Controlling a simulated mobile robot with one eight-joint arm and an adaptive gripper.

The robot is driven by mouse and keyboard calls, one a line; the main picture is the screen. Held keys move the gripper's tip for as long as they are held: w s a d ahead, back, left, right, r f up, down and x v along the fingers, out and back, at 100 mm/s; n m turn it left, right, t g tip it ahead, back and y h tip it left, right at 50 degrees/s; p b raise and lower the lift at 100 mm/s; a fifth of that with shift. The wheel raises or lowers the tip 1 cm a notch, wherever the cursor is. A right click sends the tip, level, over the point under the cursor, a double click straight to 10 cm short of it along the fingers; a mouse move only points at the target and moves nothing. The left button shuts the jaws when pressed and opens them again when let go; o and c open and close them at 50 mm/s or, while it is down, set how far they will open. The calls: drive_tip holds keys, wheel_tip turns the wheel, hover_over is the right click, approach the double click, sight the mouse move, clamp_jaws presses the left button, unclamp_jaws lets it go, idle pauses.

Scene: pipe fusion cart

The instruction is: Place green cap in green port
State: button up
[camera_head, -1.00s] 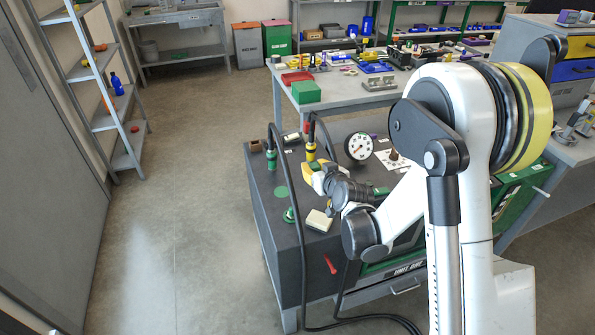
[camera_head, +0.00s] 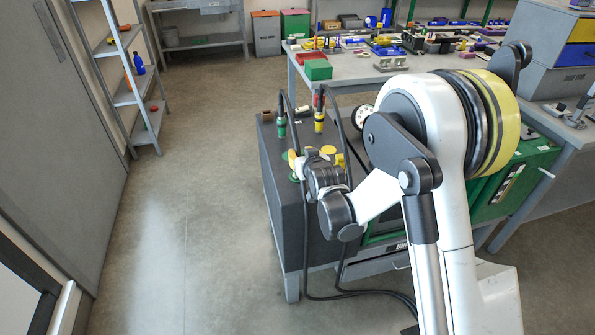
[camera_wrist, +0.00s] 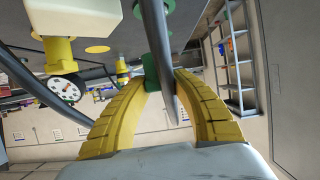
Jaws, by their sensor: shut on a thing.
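My gripper (camera_wrist: 152,82) has yellow fingers, which close on a small green piece, the green cap (camera_wrist: 151,72), in the wrist view. A flat green disc (camera_wrist: 168,8) shows at the top of the wrist view, apart from the fingertips. In the head view a green piece (camera_head: 294,178) shows on the cart just below the gripper. I cannot tell which green mark is the port.
A green plug (camera_head: 281,127) and a yellow plug (camera_head: 319,122) with black cables stand at the cart's back. A cable (camera_wrist: 157,40) crosses before my fingers. A pale block (camera_wrist: 80,15) and a gauge (camera_wrist: 62,90) are at left in the wrist view. Floor left of the cart is clear.

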drive_tip(key=shift+w+a+f, duration=0.2)
drive_tip(key=shift+a+f, duration=0.3)
drive_tip(key=shift+a, duration=0.1)
drive_tip(key=shift+f+b, duration=1.15)
drive_tip(key=shift+f, duration=0.7)
drive_tip(key=shift+f, duration=0.2)
drive_tip(key=o, duration=0.8)
